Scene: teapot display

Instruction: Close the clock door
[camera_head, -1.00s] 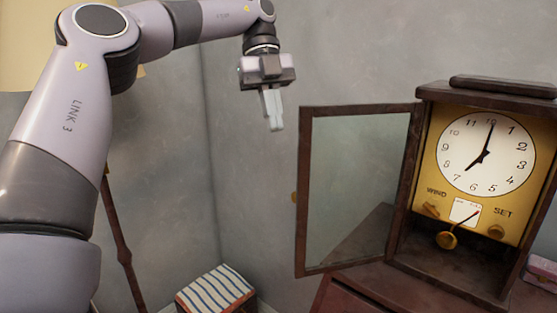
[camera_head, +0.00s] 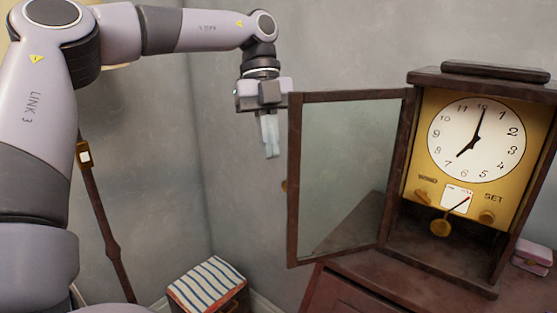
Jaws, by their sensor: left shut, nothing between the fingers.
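The clock (camera_head: 476,140) stands on a dark red-brown cabinet at the right, with a white dial, gold face and pendulum. Its glass door (camera_head: 293,180) has a dark wooden frame and stands wide open, swung out to the left from the clock's left side. My left gripper (camera_head: 271,148) is shut and empty, pointing down, just left of the door's upper free edge in the picture. A gap shows between the fingertips and the door frame; whether they are at the same depth is hard to tell. My right gripper is not in view.
The cabinet (camera_head: 350,290) carries the clock and a small pink box (camera_head: 531,252) at its right. A stool with a striped cushion (camera_head: 207,284) stands low at the left. A dark pole (camera_head: 106,220) rises behind my left arm. Grey walls stand behind.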

